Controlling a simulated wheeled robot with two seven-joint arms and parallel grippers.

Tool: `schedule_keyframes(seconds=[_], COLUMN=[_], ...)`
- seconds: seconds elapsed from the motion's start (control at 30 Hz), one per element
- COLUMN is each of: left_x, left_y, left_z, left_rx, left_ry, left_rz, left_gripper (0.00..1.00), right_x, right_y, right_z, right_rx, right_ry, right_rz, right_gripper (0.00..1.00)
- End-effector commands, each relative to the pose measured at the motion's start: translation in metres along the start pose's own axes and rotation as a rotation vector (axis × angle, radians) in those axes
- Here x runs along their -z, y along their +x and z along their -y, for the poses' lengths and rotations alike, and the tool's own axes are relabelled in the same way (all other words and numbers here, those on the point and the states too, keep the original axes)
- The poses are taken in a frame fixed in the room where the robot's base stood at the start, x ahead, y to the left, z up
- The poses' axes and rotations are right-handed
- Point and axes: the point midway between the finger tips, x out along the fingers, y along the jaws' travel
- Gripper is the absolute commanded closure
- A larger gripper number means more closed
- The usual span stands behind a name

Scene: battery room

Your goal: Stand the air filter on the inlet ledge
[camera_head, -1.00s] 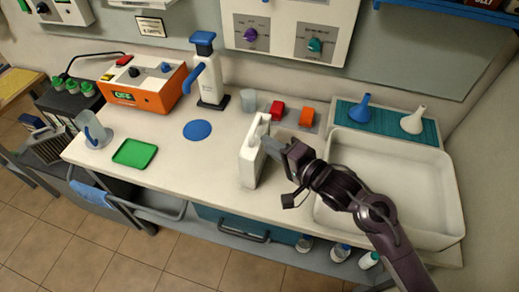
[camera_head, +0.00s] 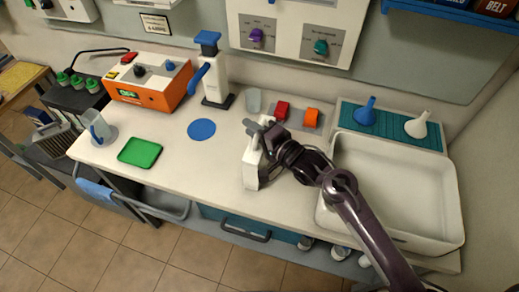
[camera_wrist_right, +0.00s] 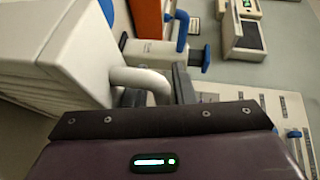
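The air filter, which I take to be the white block with a loop handle (camera_head: 250,172), stands upright on the counter, partly covered by my right gripper. In the right wrist view the filter (camera_wrist_right: 55,50) fills the left side, with ribbed layers and a pale curved handle. My right gripper (camera_head: 258,123) is at the filter's top. In the wrist view its dark fingers appear apart, one on each side of the handle; any contact is hidden. I cannot clearly identify the inlet ledge. My left gripper is not in view.
A blue disc (camera_head: 201,130) and green tray (camera_head: 140,152) lie left on the counter (camera_head: 185,165). An orange device (camera_head: 150,88) and white blue-topped stand (camera_head: 214,80) are behind. A white basin (camera_head: 395,185) is right. A grey ribbed unit (camera_head: 55,142) is far left.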

Motion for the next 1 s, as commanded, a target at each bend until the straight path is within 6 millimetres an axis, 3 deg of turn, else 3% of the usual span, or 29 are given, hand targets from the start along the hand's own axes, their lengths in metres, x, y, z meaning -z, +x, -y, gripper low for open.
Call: schedule_keyframes(seconds=[0.17, 0.37, 1.0], left_x=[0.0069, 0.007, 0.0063], left_y=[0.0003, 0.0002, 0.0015], left_z=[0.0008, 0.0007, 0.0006], left_rx=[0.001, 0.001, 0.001], left_ry=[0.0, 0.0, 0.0], left_rz=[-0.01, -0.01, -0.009], left_gripper=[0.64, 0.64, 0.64], right_x=[-0.0001, 0.0, 0.0012], right_y=[0.0003, 0.0001, -0.0007], right_z=[-0.0004, -0.0004, 0.0067], right_rx=[0.0, 0.0, 0.003], right_ry=[0.0, 0.0, -0.001], right_rz=[0.0, 0.0, -0.001], right_gripper=[0.77, 1.0, 1.0])
